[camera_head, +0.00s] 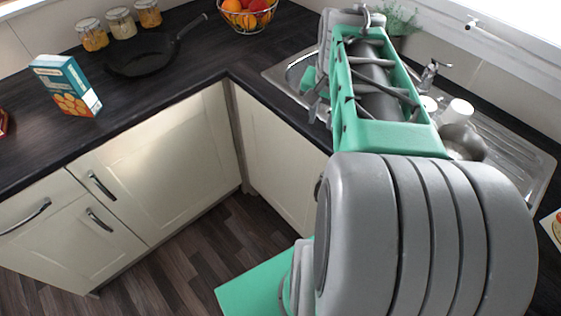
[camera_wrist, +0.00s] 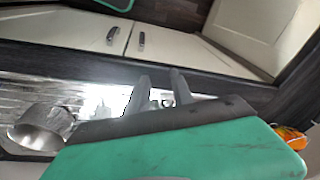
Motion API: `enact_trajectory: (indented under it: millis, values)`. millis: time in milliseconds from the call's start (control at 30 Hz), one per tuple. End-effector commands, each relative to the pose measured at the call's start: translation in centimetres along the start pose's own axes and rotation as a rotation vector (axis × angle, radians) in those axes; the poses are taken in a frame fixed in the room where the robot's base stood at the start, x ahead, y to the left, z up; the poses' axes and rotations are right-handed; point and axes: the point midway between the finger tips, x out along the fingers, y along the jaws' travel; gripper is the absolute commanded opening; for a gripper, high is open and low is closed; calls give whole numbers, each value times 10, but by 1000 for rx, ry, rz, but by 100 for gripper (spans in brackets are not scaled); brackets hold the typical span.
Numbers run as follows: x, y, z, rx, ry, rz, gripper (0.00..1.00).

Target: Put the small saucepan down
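The small saucepan (camera_head: 462,142) looks like a shiny metal pan and stands by the sink's drainer, right of my forearm in the head view. In the wrist view a round metal pan (camera_wrist: 38,128) shows at the far left, apart from my fingers. My gripper (camera_wrist: 160,76) has its two grey fingers apart, with a gap between them and nothing clearly held. In the head view my arm reaches over the sink and the gripper is only partly visible. The saucepan's handle cannot be made out.
A white mug (camera_head: 458,110) stands beside the saucepan, near the tap (camera_head: 430,72). A frying pan (camera_head: 140,58), several jars, a teal box (camera_head: 66,86) and a fruit basket (camera_head: 247,28) stand on the dark worktop (camera_head: 190,75). The worktop's corner front is clear.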

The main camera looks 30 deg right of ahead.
Motion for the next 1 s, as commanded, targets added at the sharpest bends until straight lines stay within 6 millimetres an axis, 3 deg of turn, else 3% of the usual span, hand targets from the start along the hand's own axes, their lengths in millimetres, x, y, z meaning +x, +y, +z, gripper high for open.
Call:
enact_trajectory:
  millis: [33,100,200,300,433,767,833,867,933,967,1000]
  values:
    - [4,-35,33,-180,10,-27,28]
    - [10,-69,77,-417,28,-61,28]
    - [19,-96,130,-687,51,-102,28]
    - [25,-106,162,-847,66,-127,28]
    - [28,-110,174,-906,73,-136,28]
    - [28,-109,172,-900,73,-133,30]
    - [30,-112,157,-895,97,-122,30]
    - [32,-114,142,-892,120,-111,30]
    - [38,-116,88,-889,205,-59,30]
    - [42,-115,56,-889,252,-20,30]
    - [46,-109,8,-890,317,50,30]
